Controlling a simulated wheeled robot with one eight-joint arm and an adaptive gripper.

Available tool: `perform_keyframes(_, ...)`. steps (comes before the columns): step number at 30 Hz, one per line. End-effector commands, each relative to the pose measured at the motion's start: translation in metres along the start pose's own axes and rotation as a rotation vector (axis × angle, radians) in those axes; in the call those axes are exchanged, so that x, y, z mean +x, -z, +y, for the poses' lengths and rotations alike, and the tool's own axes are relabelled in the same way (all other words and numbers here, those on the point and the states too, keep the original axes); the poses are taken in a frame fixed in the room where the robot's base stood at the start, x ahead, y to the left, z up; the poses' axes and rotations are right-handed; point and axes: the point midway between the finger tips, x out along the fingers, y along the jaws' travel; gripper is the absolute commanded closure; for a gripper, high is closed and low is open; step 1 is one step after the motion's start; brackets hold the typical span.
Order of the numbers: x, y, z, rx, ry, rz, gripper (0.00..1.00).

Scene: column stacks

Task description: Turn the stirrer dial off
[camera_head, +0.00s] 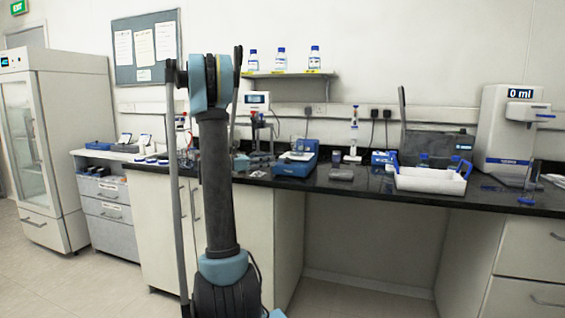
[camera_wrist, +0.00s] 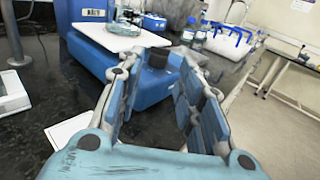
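The stirrer is a blue box with a white top plate. In the wrist view its blue body (camera_wrist: 155,88) lies just ahead of my gripper, with a beaker of clear liquid on the plate. A black round dial (camera_wrist: 158,57) shows on the stirrer's near side, between my fingertips. My gripper (camera_wrist: 166,68) is open, its two fingers spread either side of the dial; I cannot tell whether they touch it. In the head view a blue device with a white top (camera_head: 297,163), likely the stirrer, stands on the black bench; my gripper is hidden there behind my arm.
In the wrist view, blue-capped bottles (camera_wrist: 193,33) and a white rack with blue handles (camera_wrist: 228,45) stand beyond the stirrer. In the head view a white tray (camera_head: 430,182) sits to the right on the bench.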

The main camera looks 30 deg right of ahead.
Motion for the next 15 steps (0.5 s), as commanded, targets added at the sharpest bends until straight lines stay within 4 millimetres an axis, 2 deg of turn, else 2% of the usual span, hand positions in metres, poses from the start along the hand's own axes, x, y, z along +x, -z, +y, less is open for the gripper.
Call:
perform_keyframes(9,0.055,0.000,-0.001,0.000,0.003,0.000,0.66)
perform_keyframes(15,0.077,0.000,0.000,0.000,0.001,0.000,0.66)
